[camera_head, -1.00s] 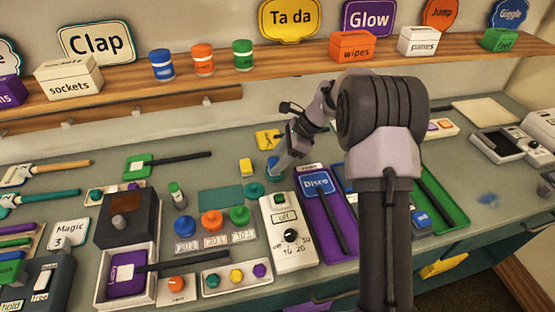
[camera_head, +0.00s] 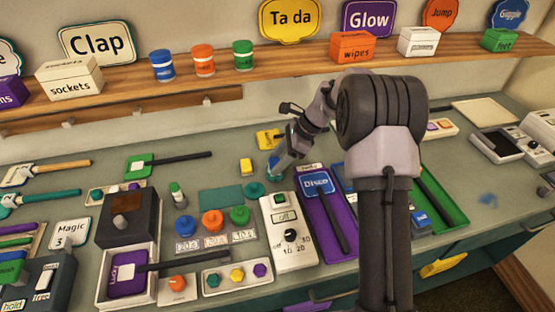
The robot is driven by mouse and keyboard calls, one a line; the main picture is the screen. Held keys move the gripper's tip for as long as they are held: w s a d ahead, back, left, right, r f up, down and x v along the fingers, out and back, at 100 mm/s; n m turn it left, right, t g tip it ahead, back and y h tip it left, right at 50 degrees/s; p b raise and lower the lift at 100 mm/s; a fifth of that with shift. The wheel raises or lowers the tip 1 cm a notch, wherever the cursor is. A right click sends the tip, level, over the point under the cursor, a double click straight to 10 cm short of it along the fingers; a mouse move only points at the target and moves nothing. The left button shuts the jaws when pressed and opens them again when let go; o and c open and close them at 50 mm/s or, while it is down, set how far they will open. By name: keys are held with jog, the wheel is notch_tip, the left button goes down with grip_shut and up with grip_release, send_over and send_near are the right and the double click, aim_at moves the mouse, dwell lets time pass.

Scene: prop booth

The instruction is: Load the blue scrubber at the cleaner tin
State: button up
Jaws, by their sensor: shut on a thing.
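My gripper (camera_head: 275,170) reaches down to the bench at the middle of the picture, behind the white dial box. It is shut on a small blue piece that I take for the blue scrubber (camera_head: 272,163); the fingers hide most of it. A round teal tin-like thing (camera_head: 254,190) stands just left of and nearer than the gripper; I take it for the cleaner tin, but its label is not readable.
The white dial box (camera_head: 288,232) and a purple tray (camera_head: 326,238) with a Disco sign stand in front. My arm hides part of the bench right of the tray.

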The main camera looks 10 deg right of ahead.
notch_tip(320, 180, up, 7)
jog(key=p, duration=0.5)
jog(key=shift+p, duration=0.4)
jog(key=shift+f, duration=0.15)
